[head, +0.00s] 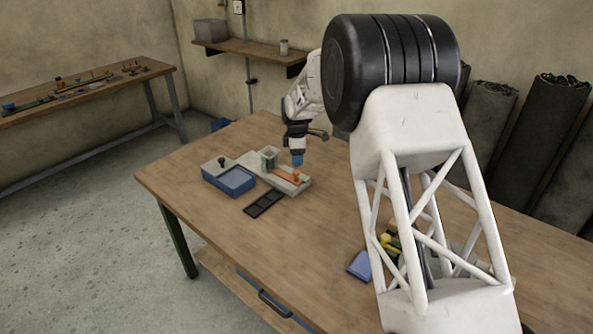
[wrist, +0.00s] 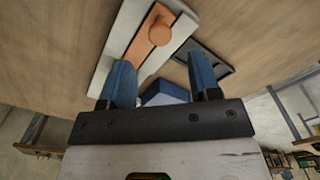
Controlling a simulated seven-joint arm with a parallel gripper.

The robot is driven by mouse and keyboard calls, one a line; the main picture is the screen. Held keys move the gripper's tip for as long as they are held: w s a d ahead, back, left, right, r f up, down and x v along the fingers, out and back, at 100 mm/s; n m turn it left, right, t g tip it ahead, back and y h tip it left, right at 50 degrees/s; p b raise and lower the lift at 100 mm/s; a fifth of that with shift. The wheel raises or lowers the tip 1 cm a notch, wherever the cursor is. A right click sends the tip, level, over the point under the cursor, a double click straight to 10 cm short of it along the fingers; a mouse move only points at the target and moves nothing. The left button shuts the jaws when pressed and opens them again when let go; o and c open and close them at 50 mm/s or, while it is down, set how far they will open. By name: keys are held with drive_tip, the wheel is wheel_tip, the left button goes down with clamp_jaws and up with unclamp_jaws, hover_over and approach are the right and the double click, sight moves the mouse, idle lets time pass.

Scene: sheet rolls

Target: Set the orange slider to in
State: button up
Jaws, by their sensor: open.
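The orange slider (head: 294,176) sits on a grey fixture (head: 244,160) on the wooden table, its round knob upright on an orange strip near the right end. In the wrist view the orange slider's knob (wrist: 159,31) shows beyond my fingers, on the light grey board. My gripper (head: 297,160) is just above the slider's end of the fixture in the head view. Its two blue fingers (wrist: 160,85) are apart in the wrist view, with nothing between them, and the knob lies ahead of them, apart. No in or out marking is readable.
A blue tray (head: 231,180) adjoins the fixture, with a dark slotted tray (head: 264,203) in front. A grey box (head: 269,155) and a dark knob (head: 221,161) stand on the fixture. My arm hides part of the table's right side, where a blue piece (head: 359,265) lies. The table's front left is clear.

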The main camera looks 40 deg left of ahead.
sight(296, 171)
drive_tip(key=shift+f, duration=3.1)
